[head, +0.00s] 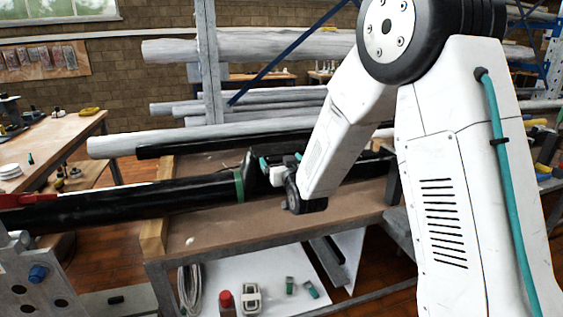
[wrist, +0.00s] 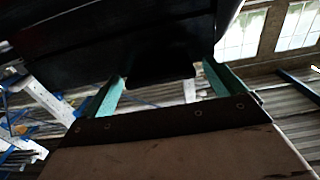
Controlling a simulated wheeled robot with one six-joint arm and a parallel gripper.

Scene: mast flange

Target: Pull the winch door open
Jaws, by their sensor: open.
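A black mast (head: 130,204) lies across the wooden bench, with a green band (head: 239,185) near its right end and a dark upright flange at that end. My gripper (head: 272,164) is just right of the flange, partly hidden by my arm. In the wrist view my gripper (wrist: 164,72) has its two teal fingers spread apart, with nothing seen held between them. A large dark surface (wrist: 120,40) is close ahead of the fingertips; I cannot tell whether they touch it. I cannot make out a separate winch door or its handle.
The brown bench top (head: 200,225) is mostly clear in front of the mast. Grey pipes (head: 250,48) lie on a rack behind. A white lower shelf (head: 270,262) holds a coil and small items. A wooden table (head: 60,140) stands at left.

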